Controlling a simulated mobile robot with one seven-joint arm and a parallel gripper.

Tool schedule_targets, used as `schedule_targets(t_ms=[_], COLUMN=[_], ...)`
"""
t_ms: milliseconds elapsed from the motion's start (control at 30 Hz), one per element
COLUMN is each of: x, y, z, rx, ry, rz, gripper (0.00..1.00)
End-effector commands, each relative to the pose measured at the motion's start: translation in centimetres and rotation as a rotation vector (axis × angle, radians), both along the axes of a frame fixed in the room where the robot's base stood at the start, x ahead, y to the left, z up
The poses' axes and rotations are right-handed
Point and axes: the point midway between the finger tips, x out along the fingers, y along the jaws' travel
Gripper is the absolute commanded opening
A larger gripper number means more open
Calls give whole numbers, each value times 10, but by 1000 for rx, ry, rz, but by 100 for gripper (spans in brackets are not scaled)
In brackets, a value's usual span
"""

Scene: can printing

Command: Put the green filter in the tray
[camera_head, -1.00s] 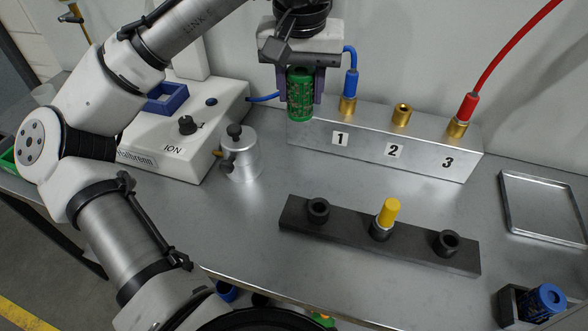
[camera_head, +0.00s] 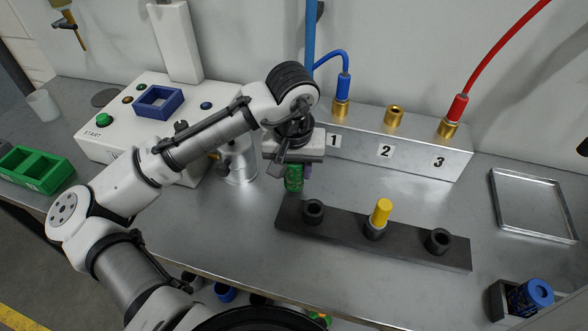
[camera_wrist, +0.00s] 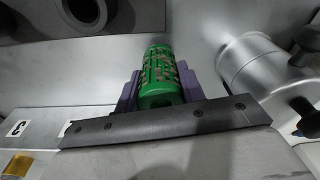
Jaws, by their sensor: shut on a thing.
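The green filter (camera_head: 293,178) is a patterned green cylinder. My gripper (camera_head: 296,180) is shut on it and holds it upright, just left of and behind the black holder bar. In the wrist view the filter (camera_wrist: 160,75) sits between the purple fingers (camera_wrist: 158,90). My wrist hides its upper part in the head view. The tray (camera_head: 535,232) is a flat, empty metal tray with a low rim on the right of the table, well away from my gripper.
The black bar (camera_head: 340,231) has three sockets, with a yellow piece (camera_head: 381,212) in the middle one. A metal block (camera_head: 420,158) numbered 1 to 3 with hoses stands behind. A silver cylinder (camera_head: 240,168) is left of my gripper. A blue filter (camera_head: 532,295) is at front right.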

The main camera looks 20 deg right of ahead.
Motion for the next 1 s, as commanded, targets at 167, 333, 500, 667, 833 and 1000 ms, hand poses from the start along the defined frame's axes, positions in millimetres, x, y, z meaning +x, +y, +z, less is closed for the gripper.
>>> schedule_targets(t_ms=[167, 333, 500, 667, 833, 1000], x=[0, 0, 0, 0, 0, 0], y=[0, 0, 0, 0, 0, 0], z=[-14, -14, -18, -17, -16, -13], rx=[-1, 0, -1, 0, 0, 1], ry=[-1, -1, -1, -1, -1, -1], rz=[-1, -1, -1, -1, -1, -1], gripper=[12, 12, 12, 58, 61, 61])
